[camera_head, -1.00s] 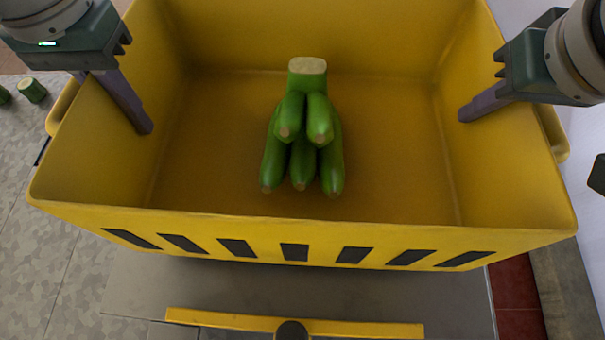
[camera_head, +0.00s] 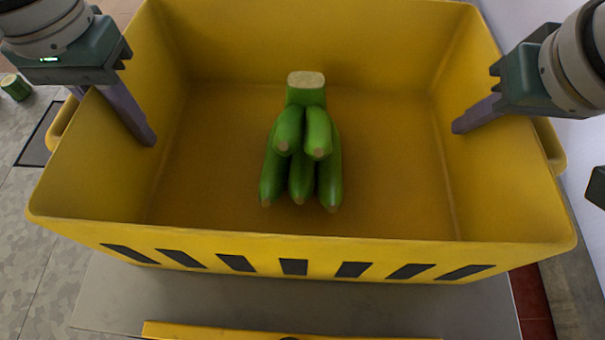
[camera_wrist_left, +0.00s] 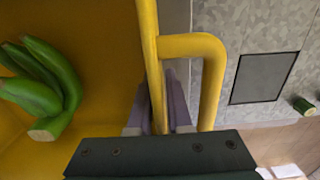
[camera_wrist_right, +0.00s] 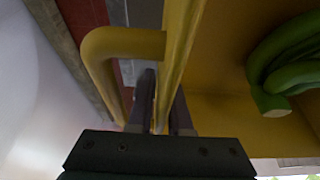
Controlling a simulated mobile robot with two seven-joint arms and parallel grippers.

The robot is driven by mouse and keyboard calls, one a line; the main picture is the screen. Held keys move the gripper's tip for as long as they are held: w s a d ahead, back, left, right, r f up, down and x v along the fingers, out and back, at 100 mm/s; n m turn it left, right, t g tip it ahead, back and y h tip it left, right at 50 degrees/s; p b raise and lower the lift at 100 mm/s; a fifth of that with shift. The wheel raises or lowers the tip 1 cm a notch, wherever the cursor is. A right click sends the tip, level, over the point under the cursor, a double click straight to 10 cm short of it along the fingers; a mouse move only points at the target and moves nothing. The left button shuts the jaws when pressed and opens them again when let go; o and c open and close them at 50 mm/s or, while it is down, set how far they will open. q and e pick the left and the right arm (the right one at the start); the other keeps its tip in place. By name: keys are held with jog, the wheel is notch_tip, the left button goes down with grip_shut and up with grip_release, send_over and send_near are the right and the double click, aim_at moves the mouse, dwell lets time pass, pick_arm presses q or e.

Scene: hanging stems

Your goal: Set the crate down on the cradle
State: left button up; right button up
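The yellow crate (camera_head: 390,170) fills the middle of the head view, its front wall marked with black slanted stripes. A green banana bunch (camera_head: 302,150) lies on its floor. My left gripper (camera_head: 130,112) straddles the crate's left wall, shut on it beside the handle; the left wrist view shows a finger on each side (camera_wrist_left: 156,110). My right gripper (camera_head: 478,113) is shut on the right wall likewise, also in the right wrist view (camera_wrist_right: 162,105). Under the front wall is a grey flat surface (camera_head: 250,300) with a yellow bar (camera_head: 230,331), perhaps the cradle. The crate's underside is hidden, so contact is unclear.
A cut green stem piece (camera_head: 15,87) lies on the grey tiled floor at left, near a dark rectangular plate (camera_head: 38,140). A dark red strip (camera_head: 532,300) and a pale wall (camera_head: 540,160) are close on the right.

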pick_arm(q)
jog(key=shift+o, duration=1.2)
pick_arm(e)
jog(key=shift+o, duration=1.2)
pick_arm(q)
jog(key=shift+r, duration=0.15)
notch_tip(320, 180, up, 12)
jog(key=shift+f, duration=0.15)
pick_arm(e)
jog(key=shift+r, duration=0.1)
jog(key=v, duration=0.7)
jog(key=shift+s+r, duration=0.1)
jog(key=shift+r, duration=0.05)
jog(key=shift+r, duration=0.15)
